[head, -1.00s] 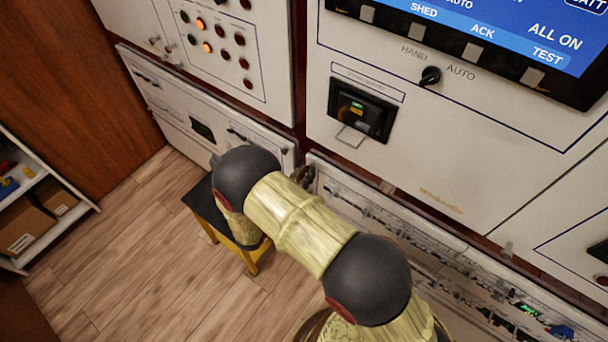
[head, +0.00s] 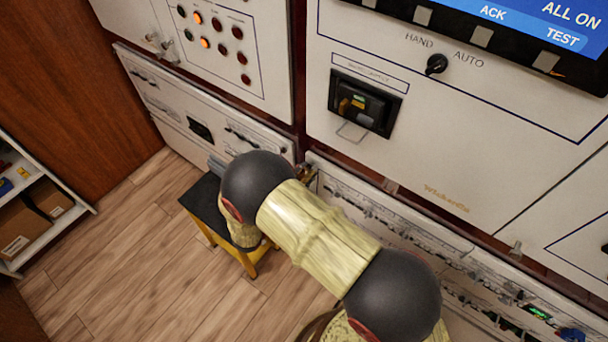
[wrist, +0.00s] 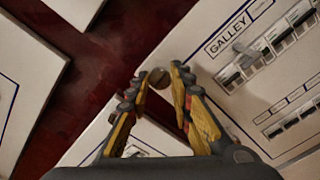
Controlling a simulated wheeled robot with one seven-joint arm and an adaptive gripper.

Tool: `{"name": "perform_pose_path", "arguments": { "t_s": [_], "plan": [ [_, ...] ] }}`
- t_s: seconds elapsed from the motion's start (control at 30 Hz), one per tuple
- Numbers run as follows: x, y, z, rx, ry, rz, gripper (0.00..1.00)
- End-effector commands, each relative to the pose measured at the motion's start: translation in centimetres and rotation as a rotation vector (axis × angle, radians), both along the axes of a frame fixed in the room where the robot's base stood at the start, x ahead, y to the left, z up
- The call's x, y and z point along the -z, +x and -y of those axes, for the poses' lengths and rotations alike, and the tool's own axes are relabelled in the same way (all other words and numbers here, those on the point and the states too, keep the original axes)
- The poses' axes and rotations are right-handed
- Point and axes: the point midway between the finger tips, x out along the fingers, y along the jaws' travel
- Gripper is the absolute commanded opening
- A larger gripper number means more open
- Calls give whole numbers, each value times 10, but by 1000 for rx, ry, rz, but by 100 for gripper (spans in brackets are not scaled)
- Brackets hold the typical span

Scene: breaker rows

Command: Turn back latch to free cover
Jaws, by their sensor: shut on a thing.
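My gripper (wrist: 159,72) is shut on a small round metal latch (wrist: 158,79), held between its two fingertips in the wrist view. The latch sits at the edge of a white panel, beside a dark red gap. The white cover panel marked GALLEY (wrist: 205,32) lies to the right, with a row of breakers on it. In the head view my gripper (head: 307,176) is small and partly hidden behind my arm, at the upper left corner of the lower breaker panel (head: 370,205). The latch cannot be made out there.
Above is a cabinet with a HAND/AUTO knob (head: 436,64), a recessed unit (head: 363,104) and a blue screen (head: 545,22). A black-topped yellow stool (head: 203,205) stands below my arm. A shelf (head: 40,215) is at far left. The wooden floor (head: 140,255) is open.

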Motion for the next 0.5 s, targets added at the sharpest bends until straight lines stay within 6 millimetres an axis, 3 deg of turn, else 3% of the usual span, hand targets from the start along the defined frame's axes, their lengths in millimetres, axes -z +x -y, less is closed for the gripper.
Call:
{"name": "perform_pose_path", "arguments": {
  "t_s": [0.5],
  "plan": [
    [1, 0, 0, -1, 102, 77, 0]
  ]
}}
